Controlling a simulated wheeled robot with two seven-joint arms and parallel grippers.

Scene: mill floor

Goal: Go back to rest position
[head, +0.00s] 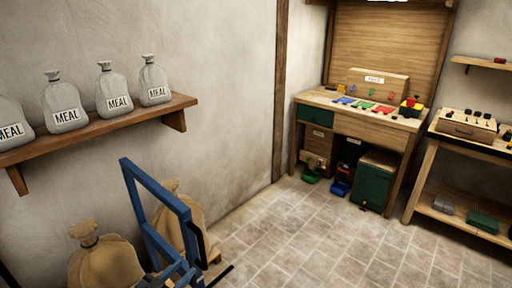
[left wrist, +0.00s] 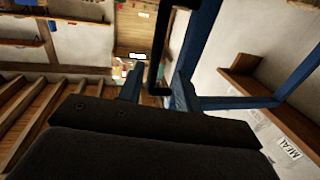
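My left gripper (left wrist: 157,86) shows in the left wrist view, its dark body across the bottom and two bluish fingers standing apart. I see nothing clamped between them. A black bar with a bent end (left wrist: 161,45) hangs in front of the gap; whether it touches the fingers I cannot tell. A blue tubular frame (head: 155,183) rises from the bottom of the head view, and its blue tubes also show in the left wrist view (left wrist: 234,103). In the head view the left gripper is hard to separate from the blue and black parts low down. My right gripper is in neither view.
Tied sacks (head: 106,262) stand behind the blue frame. A wall shelf (head: 95,130) at the left holds several meal bags (head: 115,92). A workbench (head: 360,122) and a side table (head: 465,143) stand at the back right. The tiled floor (head: 310,240) between is clear.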

